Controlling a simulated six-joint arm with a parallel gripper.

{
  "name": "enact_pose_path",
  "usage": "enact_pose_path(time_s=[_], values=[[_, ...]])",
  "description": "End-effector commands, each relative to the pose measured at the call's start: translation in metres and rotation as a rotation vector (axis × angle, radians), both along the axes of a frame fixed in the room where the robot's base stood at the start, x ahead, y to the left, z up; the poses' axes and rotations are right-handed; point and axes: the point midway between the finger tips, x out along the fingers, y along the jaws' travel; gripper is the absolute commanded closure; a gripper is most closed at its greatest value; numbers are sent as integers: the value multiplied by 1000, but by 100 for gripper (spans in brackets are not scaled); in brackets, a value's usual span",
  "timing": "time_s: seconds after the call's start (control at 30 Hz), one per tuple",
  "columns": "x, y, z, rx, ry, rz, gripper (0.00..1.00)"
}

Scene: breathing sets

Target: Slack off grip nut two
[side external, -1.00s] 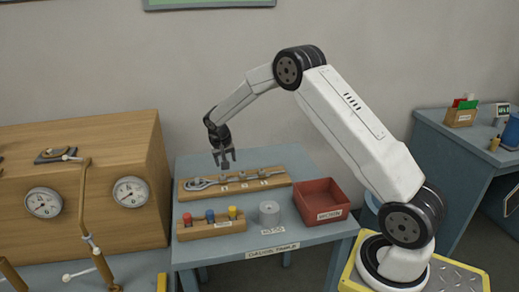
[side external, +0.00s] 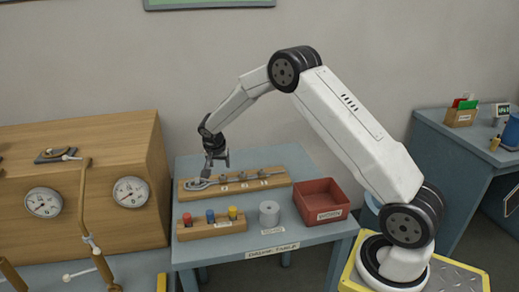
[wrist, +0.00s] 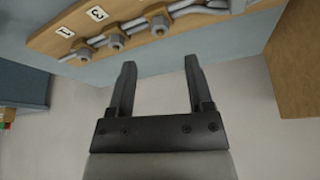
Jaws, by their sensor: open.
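A wooden board (side external: 275,182) on the blue-grey table carries a row of grey metal nuts with small white number labels, and it also shows at the top of the wrist view (wrist: 45,42). The middle nut (wrist: 115,40), by the second label (wrist: 97,13), appears to be nut two; its digit is hard to read. Other nuts sit at its left (wrist: 82,52) and right (wrist: 160,25). A grey rod or cable runs along the row. My gripper (side external: 217,164) is open and empty above the board's left part; in the wrist view its fingers (wrist: 159,65) point toward the nuts, apart from them.
In front of the board are a wooden block (side external: 212,229) with red, blue and yellow-topped pegs, and a grey cylinder (side external: 269,214). A red bin (side external: 322,203) stands at right. A wooden cabinet with gauges (side external: 95,150) rises at left. The table behind the board is clear.

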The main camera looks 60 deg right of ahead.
Motion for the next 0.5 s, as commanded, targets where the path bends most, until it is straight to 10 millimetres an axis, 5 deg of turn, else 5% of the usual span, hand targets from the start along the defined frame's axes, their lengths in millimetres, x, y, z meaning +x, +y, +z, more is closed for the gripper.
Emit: enact_pose_path(time_s=[0.5], values=[[10,-19,-50,0,0,0,34]])
